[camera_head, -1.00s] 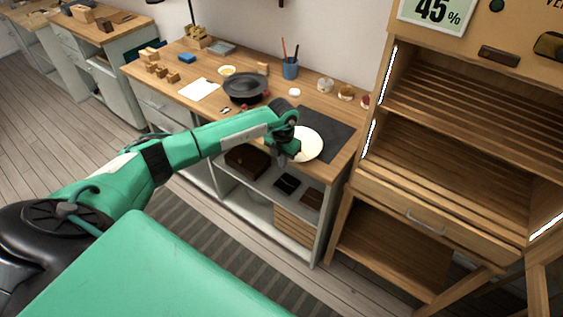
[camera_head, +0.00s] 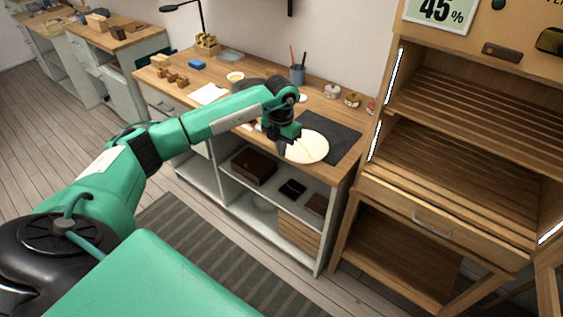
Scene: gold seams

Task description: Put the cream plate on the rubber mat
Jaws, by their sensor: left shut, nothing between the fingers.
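The cream plate (camera_head: 312,149) lies near the front edge of the workbench, flat as far as I can see. It covers the front left part of the dark rubber mat (camera_head: 343,144), and its left side seems to reach past the mat's edge. My left gripper (camera_head: 282,151) is shut and empty, pointing down at the plate's left edge. I cannot tell whether its fingertips touch the plate. The gripper hides a little of the plate's left side. My right gripper is not in view.
A dark pan (camera_head: 248,84) is partly hidden behind my left arm. A blue pen cup (camera_head: 297,75) and small jars (camera_head: 352,99) stand along the back. A wooden rack (camera_head: 450,130) rises right of the bench. The mat's right part is bare.

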